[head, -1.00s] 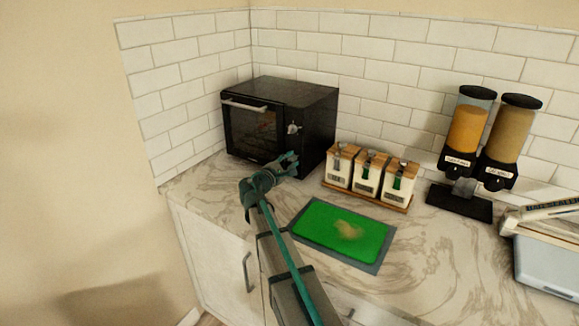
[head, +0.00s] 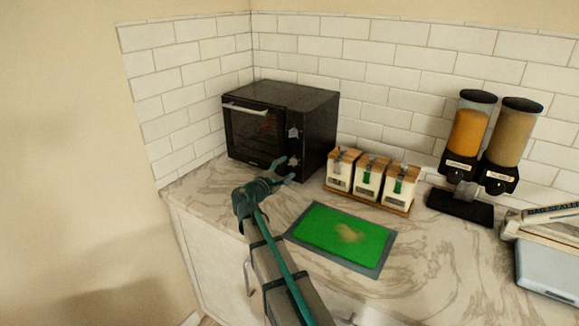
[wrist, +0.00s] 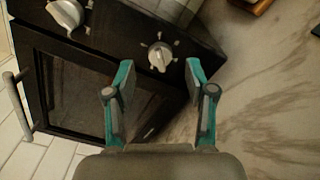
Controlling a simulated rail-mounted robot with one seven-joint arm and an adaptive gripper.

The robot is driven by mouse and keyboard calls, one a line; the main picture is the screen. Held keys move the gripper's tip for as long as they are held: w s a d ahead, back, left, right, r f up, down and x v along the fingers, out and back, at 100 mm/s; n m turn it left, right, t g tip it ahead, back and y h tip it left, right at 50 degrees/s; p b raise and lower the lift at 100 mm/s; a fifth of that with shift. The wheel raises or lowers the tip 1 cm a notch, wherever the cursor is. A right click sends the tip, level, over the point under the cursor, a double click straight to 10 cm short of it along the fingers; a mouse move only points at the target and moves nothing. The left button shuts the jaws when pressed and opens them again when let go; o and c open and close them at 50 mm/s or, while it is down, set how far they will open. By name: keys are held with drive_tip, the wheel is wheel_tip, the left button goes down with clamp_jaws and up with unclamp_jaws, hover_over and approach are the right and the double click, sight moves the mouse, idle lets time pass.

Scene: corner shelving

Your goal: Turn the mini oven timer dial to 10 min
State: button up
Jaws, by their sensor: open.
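The black mini oven (head: 300,110) stands in the corner of the counter, its glass door and silver handle facing front left. Two silver dials sit on its right front panel: an upper dial (head: 293,133) and a lower dial (head: 293,162). In the wrist view one dial (wrist: 160,56) with tick marks lies ahead between my fingertips, and the other dial (wrist: 66,13) is at the upper left. My gripper (head: 287,168) is open and empty, close in front of the lower dial. In the wrist view its fingers (wrist: 157,82) flank that dial without visibly touching it. Dial labels are unreadable.
White canisters (head: 368,182) with wooden lids stand right of the oven. A green mat or board (head: 345,232) lies in front of them. Two dispensers (head: 490,140) stand farther right. The marble counter (head: 200,190) is clear front left of the oven.

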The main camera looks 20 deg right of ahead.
sight(289, 164)
drive_tip(key=v, duration=0.8)
drive_tip(key=shift+s+a, duration=0.15)
drive_tip(key=w+d+p, duration=0.2)
drive_tip(key=d+p, duration=0.1)
drive_tip(key=w+d+n+p, duration=0.1)
drive_tip(key=w+d+p, duration=0.1)
drive_tip(key=d+p, duration=0.1)
drive_tip(key=w+d+n+p, duration=0.1)
drive_tip(key=w+d+p, duration=0.2)
drive_tip(key=shift+w+d+f, duration=0.1)
drive_tip(key=shift+d+f, duration=0.15)
drive_tip(key=shift+f, duration=0.1)
